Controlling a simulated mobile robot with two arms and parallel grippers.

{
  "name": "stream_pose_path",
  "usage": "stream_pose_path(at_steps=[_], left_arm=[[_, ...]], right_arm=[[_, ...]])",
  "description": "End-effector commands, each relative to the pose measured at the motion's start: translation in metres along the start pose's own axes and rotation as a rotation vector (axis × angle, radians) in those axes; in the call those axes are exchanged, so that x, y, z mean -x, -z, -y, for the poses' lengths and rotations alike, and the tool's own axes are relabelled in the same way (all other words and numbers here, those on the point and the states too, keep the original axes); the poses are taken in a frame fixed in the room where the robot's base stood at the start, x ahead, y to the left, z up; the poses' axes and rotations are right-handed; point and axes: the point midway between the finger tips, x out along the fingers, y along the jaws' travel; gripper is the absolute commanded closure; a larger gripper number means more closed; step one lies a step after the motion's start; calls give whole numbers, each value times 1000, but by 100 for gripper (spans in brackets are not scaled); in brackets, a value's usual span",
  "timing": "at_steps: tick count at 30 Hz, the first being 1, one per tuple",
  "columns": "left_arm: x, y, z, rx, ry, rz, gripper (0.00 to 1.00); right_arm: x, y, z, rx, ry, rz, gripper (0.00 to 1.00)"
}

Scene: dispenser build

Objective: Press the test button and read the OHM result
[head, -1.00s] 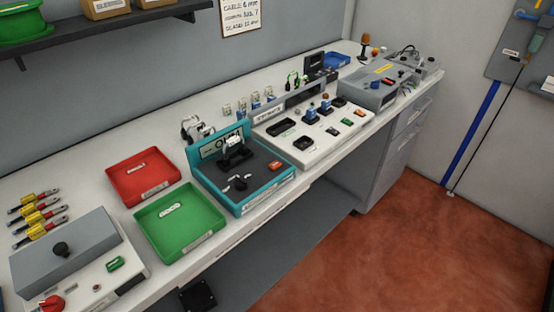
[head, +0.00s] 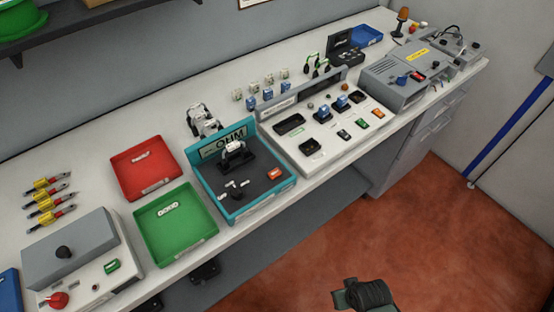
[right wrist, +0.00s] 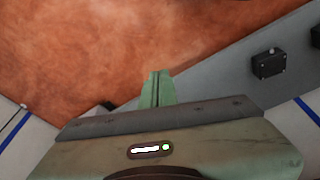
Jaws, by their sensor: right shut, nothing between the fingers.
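The teal OHM test station (head: 236,205) sits on the bench, with an OHM label plate (head: 224,143) on its back wall. An orange-red button (head: 274,173) is at the right of its dark deck, and a small white-topped part (head: 234,147) sits in a black holder there. Small dark and white pieces lie on the front of the deck. I cannot make out a result reading. My right gripper (right wrist: 158,76) is shut and empty in the right wrist view, over the red floor. Part of my right arm shows low in the head view. My left gripper is not in view.
A green tray (head: 209,229) and a red tray (head: 125,161) stand left of the station. A white panel with switches (head: 318,160) stands close on its right. The grey box with a red knob (head: 57,300) is at the left front. Floor (head: 420,225) before the bench is clear.

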Motion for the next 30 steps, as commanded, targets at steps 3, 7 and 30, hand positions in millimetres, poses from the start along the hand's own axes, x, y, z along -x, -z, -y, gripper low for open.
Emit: stream_pose_path(at_steps=[3, 7, 30], left_arm=[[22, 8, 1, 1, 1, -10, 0], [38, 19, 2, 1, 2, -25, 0], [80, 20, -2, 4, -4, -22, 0]], right_arm=[[60, 34, 1, 12, 5, -38, 100], [115, 67, 5, 40, 17, -83, 100], [316, 289, 151, 886, 204, -616, 100]])
